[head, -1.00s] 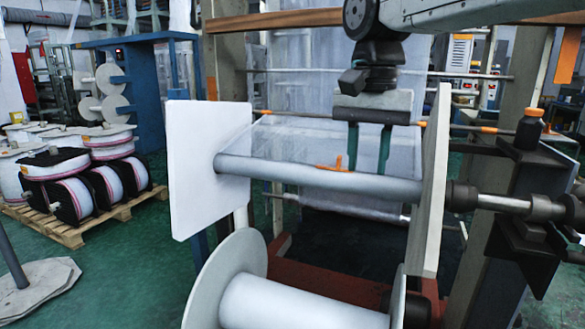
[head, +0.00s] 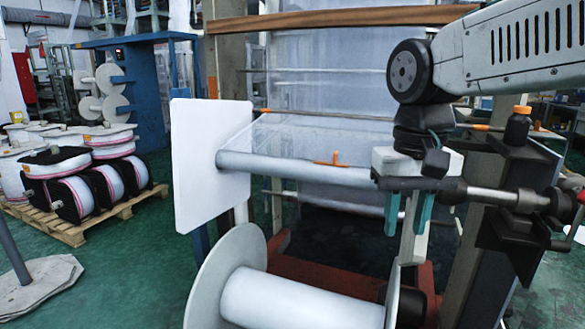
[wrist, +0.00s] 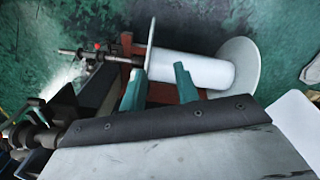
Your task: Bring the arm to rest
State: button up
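My gripper (head: 406,216) points down at the right end of the steel roller (head: 290,170), in front of it in the head view. Its two teal fingers are apart, with nothing seen between them. In the wrist view the same fingers (wrist: 159,86) stand apart, with the white spool (wrist: 190,68) beyond them. The orange T-shaped piece (head: 333,160) lies on the clear film (head: 310,140) by the roller, to the left of my gripper and apart from it. My gripper hides the roller's right end.
A dark bottle with an orange cap (head: 518,128) stands on the dark bracket at right. A shaft (head: 500,196) runs close beside my gripper. A white side plate (head: 208,150) and a large white spool (head: 300,298) stand at left and below. Spools fill a pallet (head: 85,225).

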jog(key=s+d+f, duration=0.4)
jog(key=s+d, duration=0.1)
jog(key=s, duration=0.2)
jog(key=s+d+f+t, duration=0.1)
jog(key=s+d+f, duration=0.3)
jog(key=s, duration=0.3)
jog(key=shift+s+d+f, duration=0.15)
jog(key=shift+d+f, duration=0.15)
jog(key=shift+d, duration=0.05)
jog(key=shift+a, duration=0.15)
